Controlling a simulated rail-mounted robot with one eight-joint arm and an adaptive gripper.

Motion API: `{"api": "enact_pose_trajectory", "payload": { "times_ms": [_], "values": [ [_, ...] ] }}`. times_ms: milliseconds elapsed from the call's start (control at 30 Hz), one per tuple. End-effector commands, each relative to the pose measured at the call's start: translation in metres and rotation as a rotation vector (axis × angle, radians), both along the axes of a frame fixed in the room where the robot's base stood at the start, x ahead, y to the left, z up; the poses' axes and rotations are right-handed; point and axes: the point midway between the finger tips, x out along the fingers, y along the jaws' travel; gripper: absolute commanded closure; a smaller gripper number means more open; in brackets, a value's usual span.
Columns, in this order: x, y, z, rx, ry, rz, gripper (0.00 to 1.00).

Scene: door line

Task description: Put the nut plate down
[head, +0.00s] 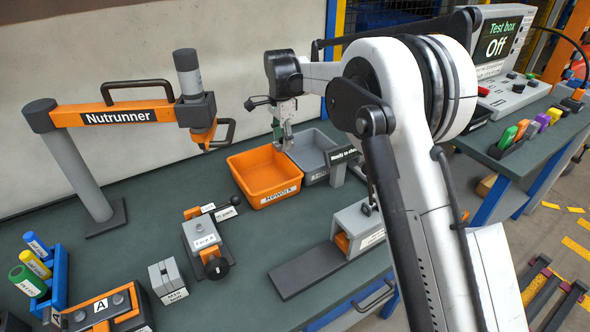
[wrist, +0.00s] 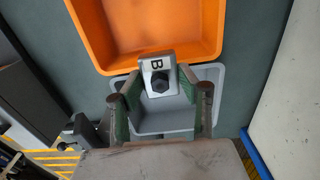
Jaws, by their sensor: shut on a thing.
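The nut plate (wrist: 158,62) is a small light grey block marked B with a dark hex nut, seen in the wrist view. My gripper (wrist: 160,82) is shut on it, one finger on each side. In the wrist view the plate overlaps the near edge of the orange bin and the grey bin. In the head view my gripper (head: 285,138) points down near the back of the two bins; the plate is too small to make out there. Its height above the bins is hard to tell.
A nutrunner arm (head: 110,116) stands left. A fixture (head: 205,236) and a grey sloped unit (head: 350,232) stand in front.

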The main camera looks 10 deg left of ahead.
Motion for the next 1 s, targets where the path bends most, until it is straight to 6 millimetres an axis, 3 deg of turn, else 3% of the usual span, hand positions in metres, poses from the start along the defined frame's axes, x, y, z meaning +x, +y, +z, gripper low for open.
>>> {"api": "enact_pose_trajectory", "payload": {
  "times_ms": [167,700,1000],
  "values": [
    [0.006,-0.007,-0.004,0.0,0.0,-0.002,1.0],
    [0.068,-0.08,-0.062,0.0,0.0,-0.003,1.0],
    [0.076,-0.09,-0.075,0.0,0.0,0.0,1.0]
  ]
}}
